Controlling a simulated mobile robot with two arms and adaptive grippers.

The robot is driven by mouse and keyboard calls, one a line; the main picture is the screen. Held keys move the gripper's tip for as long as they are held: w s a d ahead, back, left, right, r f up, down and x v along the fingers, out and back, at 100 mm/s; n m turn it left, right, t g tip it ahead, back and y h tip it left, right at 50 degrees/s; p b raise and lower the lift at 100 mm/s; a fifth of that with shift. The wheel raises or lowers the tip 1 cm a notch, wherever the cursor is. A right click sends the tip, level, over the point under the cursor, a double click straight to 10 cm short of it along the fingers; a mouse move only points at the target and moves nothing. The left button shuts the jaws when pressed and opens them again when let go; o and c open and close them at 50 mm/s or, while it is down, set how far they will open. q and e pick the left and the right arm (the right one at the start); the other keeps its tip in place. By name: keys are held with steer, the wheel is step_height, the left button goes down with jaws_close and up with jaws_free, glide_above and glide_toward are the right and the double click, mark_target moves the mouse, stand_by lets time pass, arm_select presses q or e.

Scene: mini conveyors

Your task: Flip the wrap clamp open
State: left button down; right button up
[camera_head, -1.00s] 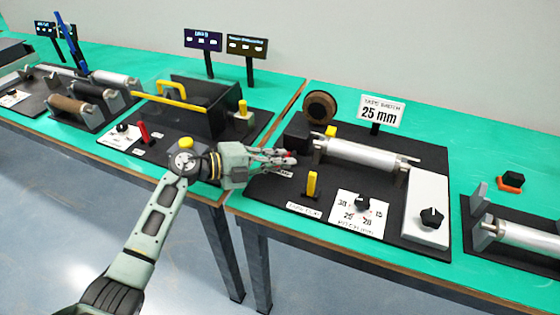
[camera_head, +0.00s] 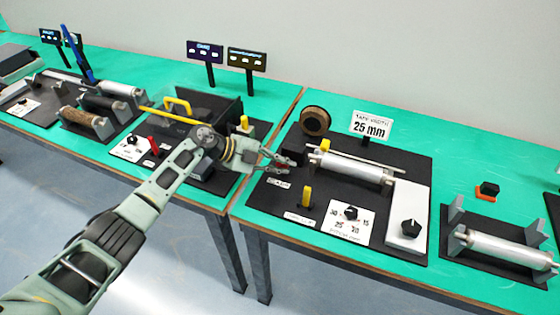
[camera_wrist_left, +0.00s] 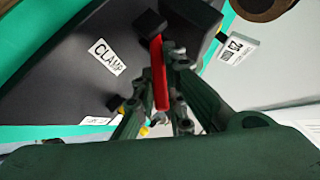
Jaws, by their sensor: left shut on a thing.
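The wrap clamp's red lever (camera_wrist_left: 160,75) stands out in the left wrist view, beside the white label reading CLAMP (camera_wrist_left: 107,57). In the head view a little red of it shows at the fingertips of my left gripper (camera_head: 277,164). My left gripper also shows in the left wrist view (camera_wrist_left: 172,75), shut on the red lever. The lever's base meets a small black block (camera_wrist_left: 150,24) next to a larger black housing (camera_wrist_left: 192,22). The fingers partly hide the lever in the head view. My right gripper is not in view.
Right of the clamp are a silver roller (camera_head: 350,168), a yellow lever (camera_head: 306,196), a dial plate (camera_head: 345,222) and a white box with a black knob (camera_head: 408,228). A tape roll (camera_head: 315,121) and a 25 mm sign (camera_head: 370,127) stand behind. Another station lies left.

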arm_select(q)
steer(key=shift+w+r+n+g, duration=0.1)
steer(key=shift+w+n+g, duration=0.1)
steer(key=shift+n+g, duration=0.15)
steer(key=shift+y, duration=0.3)
steer(key=c, duration=2.1)
jaws_free()
steer(key=v, duration=1.2)
steer(key=shift+w, duration=0.1)
